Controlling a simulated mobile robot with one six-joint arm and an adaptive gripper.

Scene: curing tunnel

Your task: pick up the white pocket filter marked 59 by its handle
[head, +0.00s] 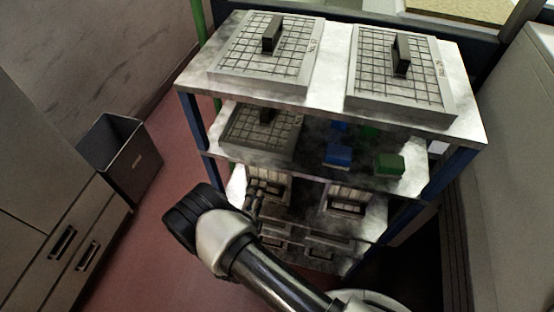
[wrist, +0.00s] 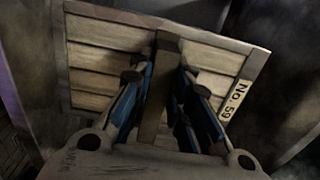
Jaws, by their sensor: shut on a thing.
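The pocket filter marked No. 59 (wrist: 97,75) fills much of the wrist view, with pale slatted panels in a grey-brown frame and its label at the right. A dark upright handle bar (wrist: 167,50) runs down its middle. My gripper (wrist: 160,82) has blue-padded fingers on both sides of this handle and is shut on it. In the head view my gripper (head: 257,194) is at the left of a lower shelf, in front of a pale slatted filter (head: 274,181). The label cannot be read there, and my arm hides part of that area.
A metal rack (head: 333,50) carries two gridded panels with black handles, left (head: 240,60) and right (head: 420,90), on top. A blue block (head: 338,155) and a green block (head: 389,163) sit on the middle shelf. Another slatted filter (head: 350,192) stands right of my gripper. A dark bin (head: 120,160) is at left.

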